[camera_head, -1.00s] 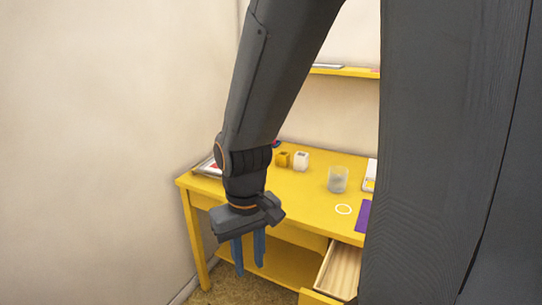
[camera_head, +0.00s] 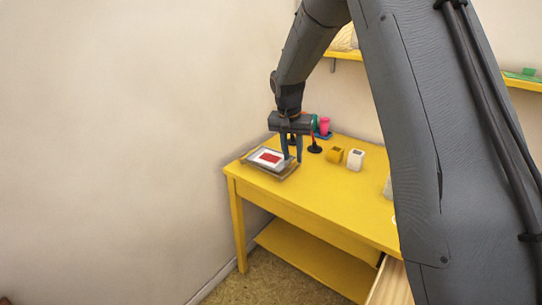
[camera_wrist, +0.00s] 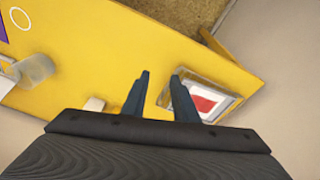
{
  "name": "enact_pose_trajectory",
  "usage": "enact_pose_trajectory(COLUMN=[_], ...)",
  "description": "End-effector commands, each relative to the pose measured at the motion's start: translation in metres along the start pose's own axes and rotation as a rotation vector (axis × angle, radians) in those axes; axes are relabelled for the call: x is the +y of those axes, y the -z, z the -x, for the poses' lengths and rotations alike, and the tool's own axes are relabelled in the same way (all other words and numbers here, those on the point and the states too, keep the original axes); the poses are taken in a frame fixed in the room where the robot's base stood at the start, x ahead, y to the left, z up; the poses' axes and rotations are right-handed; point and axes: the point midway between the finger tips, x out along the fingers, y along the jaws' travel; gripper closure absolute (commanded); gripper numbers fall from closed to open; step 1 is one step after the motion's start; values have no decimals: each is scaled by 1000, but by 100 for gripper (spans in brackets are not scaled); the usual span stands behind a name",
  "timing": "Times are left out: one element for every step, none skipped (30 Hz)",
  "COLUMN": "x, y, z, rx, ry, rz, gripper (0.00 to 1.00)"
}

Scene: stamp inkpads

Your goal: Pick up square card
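A white card with a red patch (camera_head: 270,158) lies in a shallow grey tray (camera_head: 283,176) at the left end of the yellow table. In the wrist view the card (camera_wrist: 204,104) and tray (camera_wrist: 236,79) are to the right of my fingers. My gripper (camera_head: 292,161) points down with its blue-grey fingers parted and nothing between them. Its fingertips overlap the tray's right side in the head view; I cannot tell their height above it. In the wrist view my gripper (camera_wrist: 161,75) is beside the tray, over bare yellow tabletop.
A yellow block (camera_head: 335,155) and a white block (camera_head: 355,160) stand right of the tray. A black stamp-like object (camera_head: 315,147) and a pink cup (camera_head: 324,125) are behind. A clear glass (camera_wrist: 37,67) shows in the wrist view. The front tabletop is clear.

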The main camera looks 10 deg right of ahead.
Motion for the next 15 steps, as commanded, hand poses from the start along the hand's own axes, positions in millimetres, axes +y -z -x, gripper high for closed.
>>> enact_pose_trajectory(x=[-15,-22,-30,-36,-41,-47,-51,-54,-58,-60,-61,-63,-64,-64,-64], y=[19,28,40,48,55,62,68,72,76,79,81,83,84,84,85], z=[-5,-8,-11,-14,-16,-19,-20,-22,-24,-25,-26,-27,-30,-32,-35], rx=[17,27,40,50,58,68,75,81,86,90,93,96,97,97,98], ry=[-4,-5,-7,-8,-8,-9,-9,-9,-9,-9,-9,-9,-9,-10,-10], rz=[-35,-59,-88,-109,-127,-149,-163,-176,-190,-199,-205,-211,-214,-217,-218], gripper=[73,73,73,73,73,73,73,73,73,73,73,73,73,73,73])
